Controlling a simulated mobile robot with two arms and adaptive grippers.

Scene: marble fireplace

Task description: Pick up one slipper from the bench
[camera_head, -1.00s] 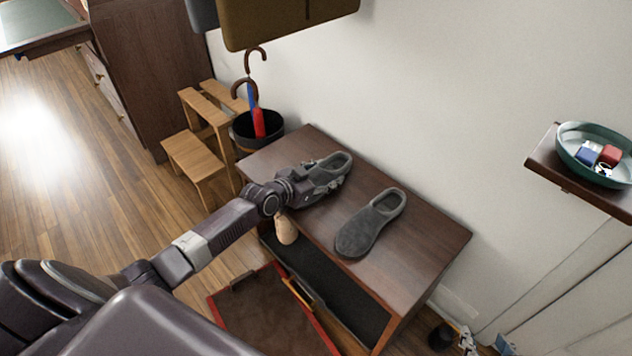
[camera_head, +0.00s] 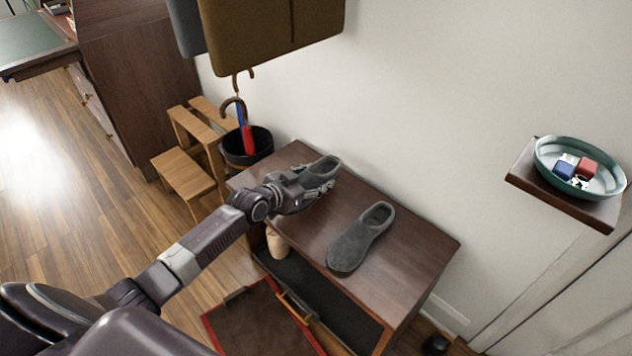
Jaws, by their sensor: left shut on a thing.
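Two grey slippers are at the brown wooden bench (camera_head: 400,255). The right slipper (camera_head: 358,240) lies alone on the bench top, its opening toward the wall. The left slipper (camera_head: 322,168) is at the far left part of the bench, partly hidden by my left gripper (camera_head: 312,188). My left gripper reaches in from the left and is shut on this left slipper. I cannot tell whether that slipper is clear of the bench top. My right gripper is not in view.
A black bin with umbrellas (camera_head: 246,150) and a wooden step stool (camera_head: 186,172) stand left of the bench. A red-edged tray (camera_head: 255,325) is low in front. A wall shelf (camera_head: 560,200) holds a green bowl (camera_head: 542,160). Brown hanging fabric (camera_head: 265,35) is above.

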